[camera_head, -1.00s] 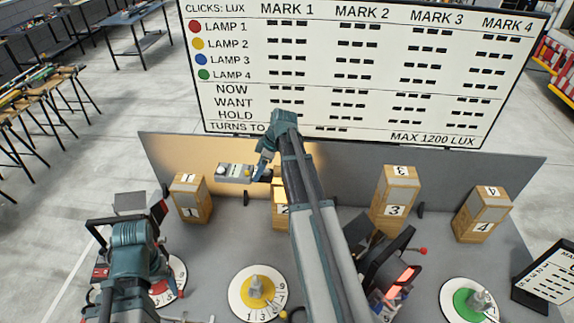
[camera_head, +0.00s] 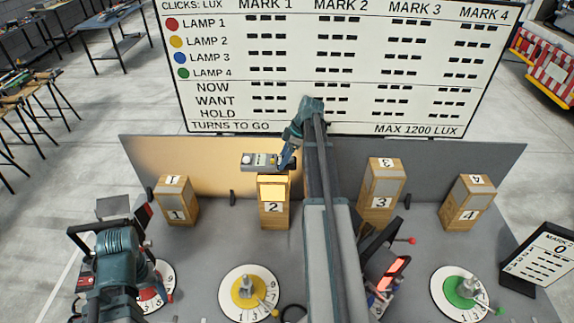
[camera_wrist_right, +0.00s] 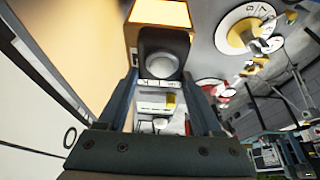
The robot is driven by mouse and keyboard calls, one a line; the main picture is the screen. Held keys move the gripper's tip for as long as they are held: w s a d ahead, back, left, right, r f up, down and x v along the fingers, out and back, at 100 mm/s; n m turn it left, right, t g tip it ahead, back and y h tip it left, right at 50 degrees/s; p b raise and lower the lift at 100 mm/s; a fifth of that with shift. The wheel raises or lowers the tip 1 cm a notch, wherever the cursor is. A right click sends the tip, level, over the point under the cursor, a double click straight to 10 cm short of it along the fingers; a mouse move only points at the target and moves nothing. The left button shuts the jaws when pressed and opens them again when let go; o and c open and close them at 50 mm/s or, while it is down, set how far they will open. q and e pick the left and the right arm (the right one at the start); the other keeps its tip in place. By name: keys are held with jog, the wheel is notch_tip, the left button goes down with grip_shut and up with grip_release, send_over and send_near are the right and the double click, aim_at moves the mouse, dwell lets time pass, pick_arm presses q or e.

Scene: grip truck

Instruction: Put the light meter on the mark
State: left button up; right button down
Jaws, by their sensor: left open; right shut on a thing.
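Numbered posts 1 (camera_head: 176,204), 3 (camera_head: 380,190) and 4 (camera_head: 466,205) stand empty. My left gripper (camera_head: 128,290) is open near the red dial (camera_head: 150,292), its fingertips mostly hidden by the arm.
A grey panel (camera_head: 440,165) and a large chart board (camera_head: 330,70) stand behind the posts. Yellow (camera_head: 232,302) and green (camera_head: 443,301) dials lie in front.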

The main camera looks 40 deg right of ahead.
jog(key=shift+d, duration=0.1)
jog(key=shift+d, duration=0.35)
notch_tip(320, 180, down, 4)
jog(key=b, duration=0.3)
jog(key=shift+s+d+b, duration=0.1)
jog(key=shift+d+b, duration=0.05)
jog(key=shift+b, duration=0.25)
jog(key=shift+r, duration=0.2)
jog(key=shift+c, duration=0.2)
grip_release()
jog(key=shift+f, duration=0.1)
